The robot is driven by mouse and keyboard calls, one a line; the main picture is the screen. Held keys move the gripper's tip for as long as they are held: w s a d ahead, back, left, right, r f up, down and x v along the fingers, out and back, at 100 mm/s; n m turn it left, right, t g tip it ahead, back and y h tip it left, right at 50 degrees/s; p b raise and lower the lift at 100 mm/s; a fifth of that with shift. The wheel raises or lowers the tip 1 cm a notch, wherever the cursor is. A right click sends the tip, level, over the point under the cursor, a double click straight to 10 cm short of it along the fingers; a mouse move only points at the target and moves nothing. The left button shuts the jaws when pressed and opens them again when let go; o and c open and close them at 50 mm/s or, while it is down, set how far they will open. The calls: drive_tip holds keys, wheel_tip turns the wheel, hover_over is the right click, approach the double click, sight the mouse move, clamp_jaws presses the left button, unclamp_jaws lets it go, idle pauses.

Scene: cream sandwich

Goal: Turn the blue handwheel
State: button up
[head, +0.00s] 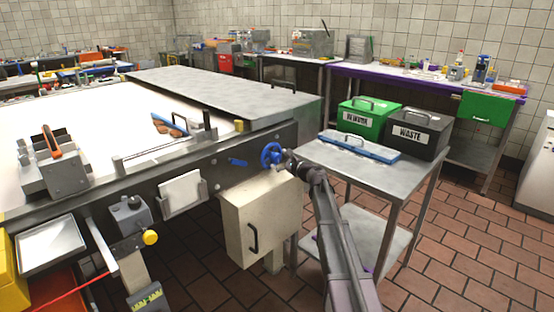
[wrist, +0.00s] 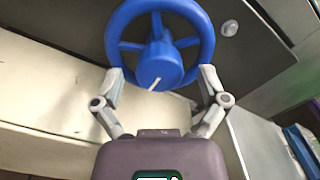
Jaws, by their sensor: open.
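The blue handwheel (head: 270,155) is mounted on the side of the long conveyor-like machine in the head view. In the wrist view the handwheel (wrist: 196,46) fills the upper middle, with a round hub, several spokes and a white line on the hub. My gripper (wrist: 161,76) is open, its fingers spread to either side of the wheel's lower part. The fingertips are close to the rim; I cannot tell whether they touch it. In the head view my gripper (head: 289,158) is at the wheel's right side and small.
A cream cabinet box (head: 259,222) with a black handle hangs below the wheel. A small blue lever (head: 237,162) sits left of it. A metal table (head: 405,172) with green and black waste boxes stands close on the right. Tiled floor (head: 465,215) is free beyond it.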

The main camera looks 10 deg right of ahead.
drive_tip(key=v, duration=1)
drive_tip(key=shift+d, duration=0.15)
drive_tip(key=shift+s, duration=0.1)
drive_tip(key=n, duration=0.9)
drive_tip(key=s+d+n, duration=0.1)
drive_tip(key=n, duration=0.8)
drive_tip(key=s+n, duration=0.1)
drive_tip(key=n, duration=0.8)
drive_tip(key=shift+d+f, duration=0.15)
drive_tip(key=shift+d, duration=0.05)
drive_tip(key=x, duration=1.3)
drive_tip(key=shift+w+a, duration=0.2)
drive_tip(key=shift+w, duration=0.1)
